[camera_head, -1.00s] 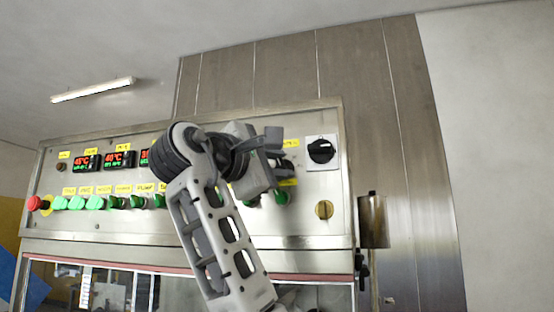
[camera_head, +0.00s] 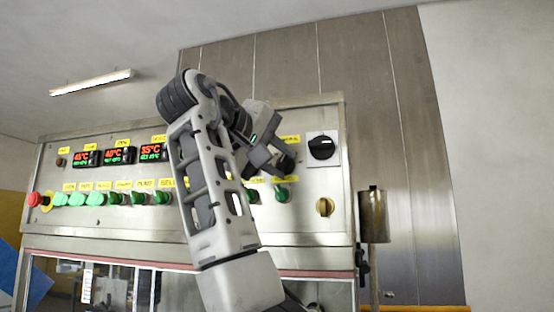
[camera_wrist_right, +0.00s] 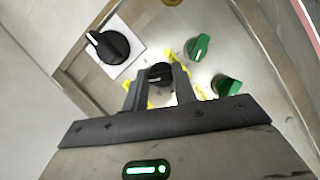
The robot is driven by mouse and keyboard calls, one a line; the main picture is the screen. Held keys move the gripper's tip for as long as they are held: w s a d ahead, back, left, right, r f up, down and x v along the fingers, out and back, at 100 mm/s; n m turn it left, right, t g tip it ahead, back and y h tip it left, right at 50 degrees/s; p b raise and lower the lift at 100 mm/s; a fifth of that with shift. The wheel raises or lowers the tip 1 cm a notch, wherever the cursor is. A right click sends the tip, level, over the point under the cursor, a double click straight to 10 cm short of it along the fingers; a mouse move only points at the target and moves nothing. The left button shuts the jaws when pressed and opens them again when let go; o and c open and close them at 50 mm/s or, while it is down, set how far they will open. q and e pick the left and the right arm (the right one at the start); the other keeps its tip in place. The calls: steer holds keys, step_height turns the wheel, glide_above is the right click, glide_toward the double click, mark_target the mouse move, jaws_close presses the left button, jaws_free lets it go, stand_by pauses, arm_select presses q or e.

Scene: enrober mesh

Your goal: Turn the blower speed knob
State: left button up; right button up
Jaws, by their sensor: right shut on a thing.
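A small black knob (camera_head: 287,162) sits on the steel control panel (camera_head: 314,225) under a yellow label, partly hidden by my gripper in the head view. The label is too small to read. My right gripper (camera_head: 276,158) is at this knob. In the right wrist view the black knob (camera_wrist_right: 160,73) lies between the two fingertips (camera_wrist_right: 159,80), which are shut on it. My left gripper is not in view.
A larger black rotary switch (camera_head: 322,147) on a white plate is just right of the gripper. Green knobs (camera_head: 282,194) sit below it, with a yellow knob (camera_head: 325,207) lower right. A red stop button (camera_head: 38,200) is far left. A metal cylinder (camera_head: 373,215) stands beside the panel.

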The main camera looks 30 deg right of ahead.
steer(key=shift+m+y, duration=0.4)
steer(key=shift+m, duration=0.3)
steer(key=shift+f, duration=0.1)
steer(key=o, duration=1)
steer(key=shift+a, duration=0.1)
